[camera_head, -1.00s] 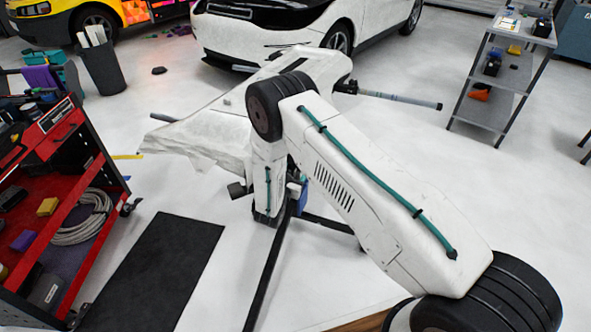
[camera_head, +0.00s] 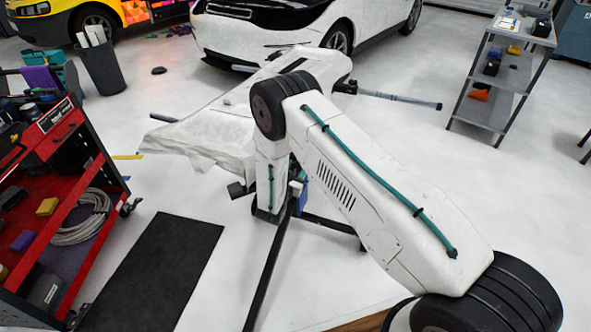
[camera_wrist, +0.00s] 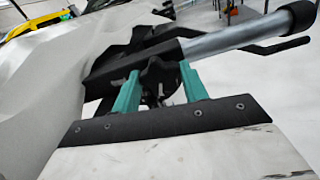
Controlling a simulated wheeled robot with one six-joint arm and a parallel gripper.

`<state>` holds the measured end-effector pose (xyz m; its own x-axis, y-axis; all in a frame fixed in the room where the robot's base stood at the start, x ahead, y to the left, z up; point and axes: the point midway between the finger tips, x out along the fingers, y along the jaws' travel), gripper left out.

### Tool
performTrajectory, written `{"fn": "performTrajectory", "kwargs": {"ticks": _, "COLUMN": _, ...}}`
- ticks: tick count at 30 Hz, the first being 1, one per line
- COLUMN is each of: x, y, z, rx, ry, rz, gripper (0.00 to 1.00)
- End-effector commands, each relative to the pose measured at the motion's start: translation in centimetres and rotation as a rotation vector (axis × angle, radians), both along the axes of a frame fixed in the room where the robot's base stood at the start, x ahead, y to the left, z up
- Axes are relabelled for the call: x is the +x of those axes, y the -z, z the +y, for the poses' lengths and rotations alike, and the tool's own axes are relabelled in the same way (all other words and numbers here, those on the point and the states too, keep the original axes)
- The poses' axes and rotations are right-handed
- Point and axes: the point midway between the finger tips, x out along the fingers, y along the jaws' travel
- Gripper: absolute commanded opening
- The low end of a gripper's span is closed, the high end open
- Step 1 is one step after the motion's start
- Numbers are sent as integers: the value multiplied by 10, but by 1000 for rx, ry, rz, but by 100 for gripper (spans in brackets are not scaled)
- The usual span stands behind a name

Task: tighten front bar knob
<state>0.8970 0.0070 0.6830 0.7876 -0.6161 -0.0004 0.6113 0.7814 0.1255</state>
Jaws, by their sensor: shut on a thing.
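In the wrist view, the two teal fingers of my gripper (camera_wrist: 159,92) stand on either side of a dark knob (camera_wrist: 158,74) and are shut on it. The knob sits under a black bracket (camera_wrist: 125,73) at the end of a silver bar (camera_wrist: 225,38). The bar has a black end cap (camera_wrist: 299,14) and runs to the upper right. The knob's lower part is in shadow between the fingers. In the head view my arm hides the gripper and the knob.
A white-wrapped panel (camera_head: 205,132) lies on a stand beyond my arm. A silver tube (camera_head: 400,98) sticks out to its right. A red tool cart (camera_head: 62,140) stands at the left, with a black mat (camera_head: 155,270) beside it. A grey shelf (camera_head: 487,112) stands at the right.

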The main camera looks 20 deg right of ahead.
Motion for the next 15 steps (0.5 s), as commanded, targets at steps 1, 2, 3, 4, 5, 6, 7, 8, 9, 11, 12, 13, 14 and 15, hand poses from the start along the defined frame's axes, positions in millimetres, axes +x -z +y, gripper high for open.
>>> {"fn": "performTrajectory", "kwargs": {"ticks": 1, "x": 0, "y": 0, "z": 1, "rx": 17, "ry": -2, "rz": -14, "gripper": 21}}
{"fn": "performTrajectory", "kwargs": {"ticks": 2, "x": 0, "y": 0, "z": 1, "rx": 31, "ry": -2, "rz": -24, "gripper": 21}}
{"fn": "performTrajectory", "kwargs": {"ticks": 3, "x": 0, "y": 0, "z": 1, "rx": 49, "ry": -2, "rz": -39, "gripper": 21}}
{"fn": "performTrajectory", "kwargs": {"ticks": 4, "x": 0, "y": -1, "z": 0, "rx": 65, "ry": -2, "rz": -51, "gripper": 21}}
{"fn": "performTrajectory", "kwargs": {"ticks": 5, "x": 0, "y": 0, "z": 0, "rx": 83, "ry": -2, "rz": -66, "gripper": 21}}
{"fn": "performTrajectory", "kwargs": {"ticks": 6, "x": 0, "y": -1, "z": 0, "rx": 108, "ry": -2, "rz": -85, "gripper": 21}}
{"fn": "performTrajectory", "kwargs": {"ticks": 7, "x": 0, "y": -1, "z": 0, "rx": 127, "ry": -2, "rz": -100, "gripper": 21}}
{"fn": "performTrajectory", "kwargs": {"ticks": 8, "x": 0, "y": -1, "z": 0, "rx": 147, "ry": -2, "rz": -115, "gripper": 21}}
{"fn": "performTrajectory", "kwargs": {"ticks": 9, "x": 0, "y": -1, "z": 0, "rx": 176, "ry": -2, "rz": -138, "gripper": 21}}
{"fn": "performTrajectory", "kwargs": {"ticks": 11, "x": 0, "y": -1, "z": 0, "rx": 220, "ry": -2, "rz": -173, "gripper": 21}}
{"fn": "performTrajectory", "kwargs": {"ticks": 12, "x": 0, "y": -1, "z": 0, "rx": 250, "ry": -2, "rz": -196, "gripper": 21}}
{"fn": "performTrajectory", "kwargs": {"ticks": 13, "x": 0, "y": 0, "z": 0, "rx": 273, "ry": -2, "rz": -214, "gripper": 21}}
{"fn": "performTrajectory", "kwargs": {"ticks": 14, "x": 0, "y": 0, "z": 0, "rx": 296, "ry": -2, "rz": -232, "gripper": 21}}
{"fn": "performTrajectory", "kwargs": {"ticks": 15, "x": 0, "y": 0, "z": 0, "rx": 326, "ry": -2, "rz": -255, "gripper": 21}}
